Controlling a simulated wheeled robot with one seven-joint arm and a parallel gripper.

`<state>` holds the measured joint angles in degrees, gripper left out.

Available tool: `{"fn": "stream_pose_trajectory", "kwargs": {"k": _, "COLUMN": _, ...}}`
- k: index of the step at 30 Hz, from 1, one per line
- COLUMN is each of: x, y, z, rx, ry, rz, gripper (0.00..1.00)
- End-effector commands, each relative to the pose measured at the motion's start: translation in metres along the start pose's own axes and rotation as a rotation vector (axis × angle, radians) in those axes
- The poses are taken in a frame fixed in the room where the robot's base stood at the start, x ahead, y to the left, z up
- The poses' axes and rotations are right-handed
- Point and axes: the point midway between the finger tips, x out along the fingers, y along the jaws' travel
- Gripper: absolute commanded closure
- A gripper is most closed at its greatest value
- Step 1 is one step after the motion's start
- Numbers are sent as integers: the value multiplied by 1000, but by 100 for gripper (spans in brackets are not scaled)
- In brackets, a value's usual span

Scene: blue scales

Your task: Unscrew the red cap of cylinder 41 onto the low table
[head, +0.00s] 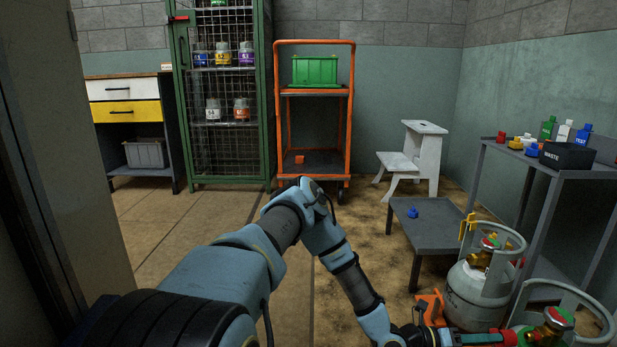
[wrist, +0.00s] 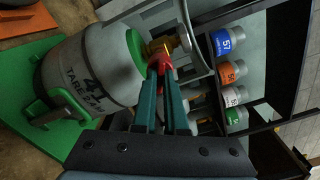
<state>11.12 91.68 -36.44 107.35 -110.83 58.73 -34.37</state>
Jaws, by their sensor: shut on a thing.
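Cylinder 41 (wrist: 95,75) is pale grey with a green collar (wrist: 134,50) and a brass valve (wrist: 165,47); the wrist view shows its "41" marking sideways. Its red cap (wrist: 163,60) is between the fingertips of my gripper (wrist: 163,73), which is shut on it at the valve outlet. I cannot tell whether the thread is still engaged. In the head view my gripper (head: 505,338) is at the bottom right, beside the cylinder's handle ring (head: 598,310). The low table (head: 440,237) is grey, stands farther back, and carries a blue cap (head: 413,212).
A taller grey table (head: 575,168) at right holds caps, bottles and a black waste box (head: 568,155). A white step stool (head: 425,150) stands behind the low table.

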Motion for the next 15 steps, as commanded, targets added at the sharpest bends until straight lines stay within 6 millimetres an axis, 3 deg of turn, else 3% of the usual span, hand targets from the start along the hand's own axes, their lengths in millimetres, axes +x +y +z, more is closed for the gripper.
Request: {"fn": "stream_pose_trajectory", "kwargs": {"k": 15, "x": -36, "y": -1, "z": 1, "rx": -1, "ry": -2, "rz": 0, "gripper": 100}}
